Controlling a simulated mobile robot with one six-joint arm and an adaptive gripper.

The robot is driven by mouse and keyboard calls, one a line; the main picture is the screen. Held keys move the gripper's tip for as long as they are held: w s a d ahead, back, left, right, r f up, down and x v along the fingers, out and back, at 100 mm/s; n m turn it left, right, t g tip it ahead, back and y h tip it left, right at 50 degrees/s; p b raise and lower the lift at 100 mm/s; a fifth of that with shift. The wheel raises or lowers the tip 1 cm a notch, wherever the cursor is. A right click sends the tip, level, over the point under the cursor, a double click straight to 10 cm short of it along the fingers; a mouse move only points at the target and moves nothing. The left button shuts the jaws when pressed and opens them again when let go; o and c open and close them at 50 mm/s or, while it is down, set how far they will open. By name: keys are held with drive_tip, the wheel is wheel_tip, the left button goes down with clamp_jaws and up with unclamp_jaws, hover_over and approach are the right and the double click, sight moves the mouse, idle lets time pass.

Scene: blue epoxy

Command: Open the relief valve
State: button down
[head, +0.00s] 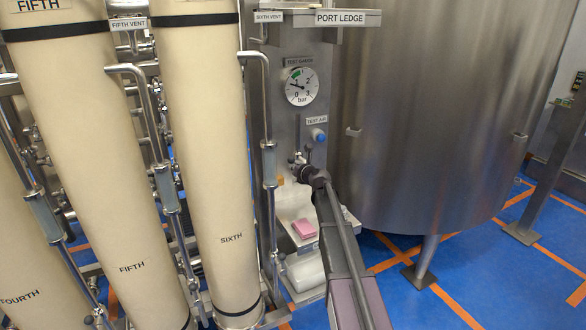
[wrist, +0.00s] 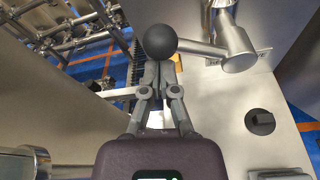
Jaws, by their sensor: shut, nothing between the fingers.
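A black ball knob (wrist: 160,42) sits on the end of a steel lever (wrist: 200,48). The lever runs right to a steel valve body (wrist: 237,45) on the panel in the wrist view. The label by it is mostly hidden, so I cannot read whether this is the relief valve. My gripper (wrist: 156,70) is shut and empty, its fingertips just below the ball in the picture; I cannot tell whether they touch it. In the head view my gripper (head: 299,163) is at the panel below the test gauge (head: 300,86), and the lever is hard to make out.
A blue test air knob (head: 318,135) is on the panel above my gripper. A pink block (head: 304,229) lies below. The tall sixth column (head: 215,150) stands left and a large steel tank (head: 440,120) right. A black knob (wrist: 260,121) shows in the wrist view.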

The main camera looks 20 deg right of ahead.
drive_tip(key=shift+d+r+m+y+p, duration=0.25)
drive_tip(key=shift+r+m+p, duration=0.2)
drive_tip(key=shift+r+m, duration=0.3)
drive_tip(key=shift+d+r+m, duration=0.15)
drive_tip(key=shift+r+m, duration=0.2)
drive_tip(key=shift+w+d+r+p, duration=0.1)
drive_tip(key=shift+d+r+p, duration=0.4)
drive_tip(key=shift+d, duration=0.2)
drive_tip(key=shift+w+d+r+p, duration=0.15)
drive_tip(key=shift+d+r+p, duration=0.3)
drive_tip(key=shift+d+p, duration=0.2)
drive_tip(key=shift+w+d+r+p, duration=0.1)
drive_tip(key=shift+d+r+p, duration=0.4)
drive_tip(key=shift+d, duration=0.35)
drive_tip(key=shift+f, duration=0.1)
